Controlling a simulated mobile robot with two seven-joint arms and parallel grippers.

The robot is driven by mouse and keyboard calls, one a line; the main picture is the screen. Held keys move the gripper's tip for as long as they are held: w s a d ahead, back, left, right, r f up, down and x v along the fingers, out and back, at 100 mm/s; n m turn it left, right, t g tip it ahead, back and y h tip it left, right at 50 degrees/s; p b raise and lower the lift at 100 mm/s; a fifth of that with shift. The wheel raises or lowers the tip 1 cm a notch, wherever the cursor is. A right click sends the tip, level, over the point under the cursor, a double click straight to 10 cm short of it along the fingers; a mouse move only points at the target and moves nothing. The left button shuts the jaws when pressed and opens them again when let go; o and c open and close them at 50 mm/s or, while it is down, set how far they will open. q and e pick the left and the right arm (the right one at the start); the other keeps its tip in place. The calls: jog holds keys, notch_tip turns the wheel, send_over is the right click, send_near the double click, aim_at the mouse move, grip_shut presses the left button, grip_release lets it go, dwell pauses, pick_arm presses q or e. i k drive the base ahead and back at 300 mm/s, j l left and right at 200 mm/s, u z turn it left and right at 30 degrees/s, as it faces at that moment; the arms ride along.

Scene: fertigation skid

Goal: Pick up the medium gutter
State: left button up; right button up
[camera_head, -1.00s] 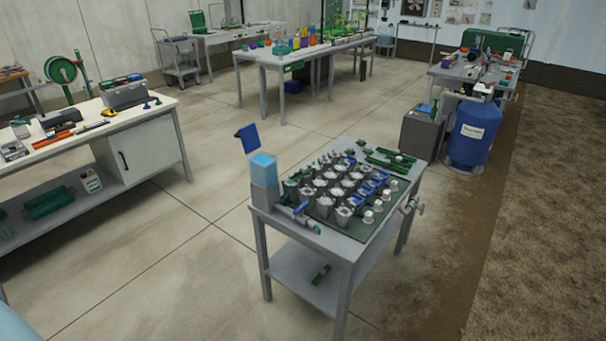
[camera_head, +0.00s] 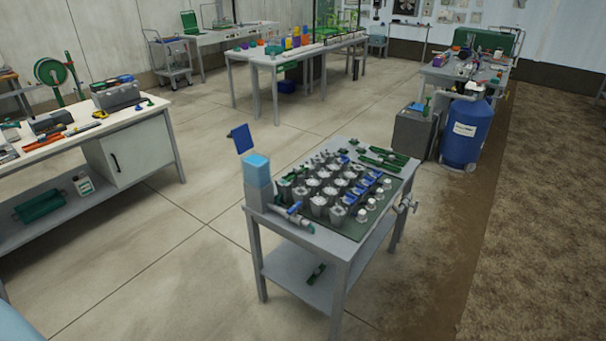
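I cannot tell for certain which thing is the medium gutter. Long green pieces (camera_head: 383,158) lie at the far right end of the grey table in front of me, beyond the rows of grey cups. One small green piece (camera_head: 316,274) lies on that table's lower shelf. Neither of my grippers is in view, and nothing is seen held.
The grey table (camera_head: 290,231) bears several grey cups (camera_head: 329,190), blue parts and a light-blue-topped container (camera_head: 257,170). A white bench (camera_head: 140,122) stands left, a blue tank (camera_head: 466,133) and grey box (camera_head: 413,134) right. Floor between is clear.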

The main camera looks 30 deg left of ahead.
aim_at(297, 170)
jog(key=j+z, duration=0.3)
jog(key=z, duration=0.2)
jog(key=j+z, duration=0.35)
jog(key=z, duration=0.15)
jog(key=j+z, duration=0.2)
jog(key=j, duration=0.35)
jog(key=k+j+z, duration=0.25)
jog(key=j, duration=0.25)
jog(key=j+z, duration=0.1)
jog(key=j, duration=0.25)
jog(key=k+j, duration=0.15)
jog(key=j, duration=0.25)
jog(key=k+j+z, duration=0.15)
jog(key=j, duration=0.2)
jog(key=k+j, duration=0.15)
jog(key=j, duration=0.25)
jog(key=k+j, duration=0.15)
jog(key=j, duration=0.25)
jog(key=k+j, duration=0.15)
jog(key=j, duration=0.3)
jog(key=k+j, duration=0.15)
jog(key=j, duration=0.25)
jog(key=k+j, duration=0.15)
jog(key=j, duration=0.25)
jog(key=k+j, duration=0.15)
jog(key=j, duration=0.25)
jog(key=j+z, duration=0.05)
